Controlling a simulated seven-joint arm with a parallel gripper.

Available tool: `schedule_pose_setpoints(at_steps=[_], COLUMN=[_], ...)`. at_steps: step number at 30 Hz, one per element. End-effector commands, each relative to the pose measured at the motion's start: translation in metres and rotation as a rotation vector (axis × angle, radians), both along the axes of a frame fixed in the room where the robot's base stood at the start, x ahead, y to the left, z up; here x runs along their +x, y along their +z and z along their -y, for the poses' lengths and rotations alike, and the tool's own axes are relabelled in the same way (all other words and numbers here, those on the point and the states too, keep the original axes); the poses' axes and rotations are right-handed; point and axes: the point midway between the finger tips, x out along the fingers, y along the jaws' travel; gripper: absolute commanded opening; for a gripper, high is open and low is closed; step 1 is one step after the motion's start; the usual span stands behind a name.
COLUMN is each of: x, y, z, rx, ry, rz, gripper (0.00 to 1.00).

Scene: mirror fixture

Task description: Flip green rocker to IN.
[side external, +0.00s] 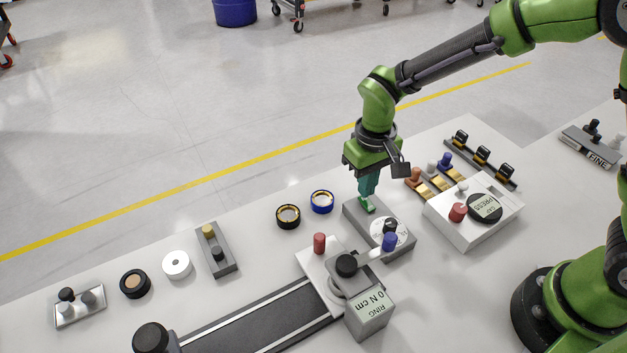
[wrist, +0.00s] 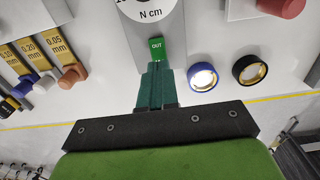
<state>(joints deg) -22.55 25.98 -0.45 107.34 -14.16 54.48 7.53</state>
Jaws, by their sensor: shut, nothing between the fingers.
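The green rocker (wrist: 157,47) sits on the grey dial box, and in the wrist view its visible end reads OUT. It also shows in the side view (side external: 367,208) at the back end of the grey box (side external: 404,247). My gripper (wrist: 158,66) is shut and empty, with its teal fingertips right at the near end of the rocker. In the side view my gripper (side external: 367,194) points down just over the rocker. The fingertips hide the rocker's near part, and I cannot tell whether they touch it.
The box's round dial (side external: 389,232) lies beside the rocker. A blue-rimmed ring (side external: 322,201) and a black-rimmed ring (side external: 288,216) lie to the left. A white PRESS box (side external: 470,225) stands to the right. A ring fixture with a grey block (side external: 369,313) stands in front.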

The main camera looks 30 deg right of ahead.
Motion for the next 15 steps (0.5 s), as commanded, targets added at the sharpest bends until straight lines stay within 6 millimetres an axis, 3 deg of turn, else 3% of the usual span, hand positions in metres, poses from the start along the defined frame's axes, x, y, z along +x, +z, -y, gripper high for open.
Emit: schedule_pose_setpoints(at_steps=[15], x=[-0.0002], y=[-0.0084], z=[0.0000], rx=[0.000], ry=[0.000], rz=[-0.001], gripper=[0.00])
